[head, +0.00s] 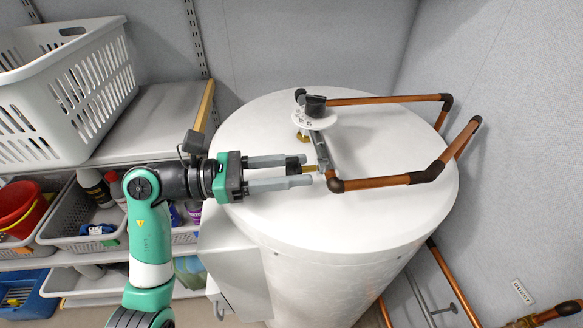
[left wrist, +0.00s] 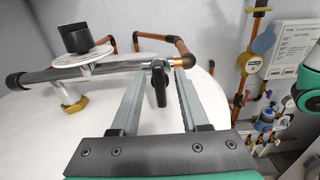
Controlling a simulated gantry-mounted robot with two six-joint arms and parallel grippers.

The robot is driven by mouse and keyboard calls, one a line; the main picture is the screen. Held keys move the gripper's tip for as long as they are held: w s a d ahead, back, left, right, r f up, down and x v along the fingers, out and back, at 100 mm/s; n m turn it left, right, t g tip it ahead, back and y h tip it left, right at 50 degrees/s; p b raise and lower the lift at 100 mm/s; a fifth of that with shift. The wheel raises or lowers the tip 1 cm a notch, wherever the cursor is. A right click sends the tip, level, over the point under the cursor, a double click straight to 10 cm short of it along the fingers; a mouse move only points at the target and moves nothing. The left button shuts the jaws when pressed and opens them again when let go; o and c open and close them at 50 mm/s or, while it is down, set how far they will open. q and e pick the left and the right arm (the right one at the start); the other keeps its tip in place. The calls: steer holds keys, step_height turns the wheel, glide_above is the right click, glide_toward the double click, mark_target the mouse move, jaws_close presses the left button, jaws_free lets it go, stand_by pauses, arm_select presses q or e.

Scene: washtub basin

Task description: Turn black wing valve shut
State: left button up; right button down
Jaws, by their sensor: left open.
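The black wing valve handle (head: 294,164) sits on a brass stem at the near end of a grey pipe, on top of the white tank (head: 400,215). My left gripper (head: 309,170) reaches in from the left, level over the tank top, with one finger on each side of the handle. In the left wrist view the handle (left wrist: 159,84) stands upright between the two open fingers (left wrist: 158,76), with gaps seen on both sides. Contact with a finger cannot be made out.
A white round dial with a black knob (head: 315,105) stands on the pipe behind the gripper. Copper pipes (head: 378,182) with dark elbows run to the right. A white basket (head: 75,95) and shelves are at left. The tank top's front is clear.

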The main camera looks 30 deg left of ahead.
arm_select(q)
steer(key=v, duration=1.1)
steer(key=shift+a, duration=0.25)
steer(key=shift+s, duration=0.15)
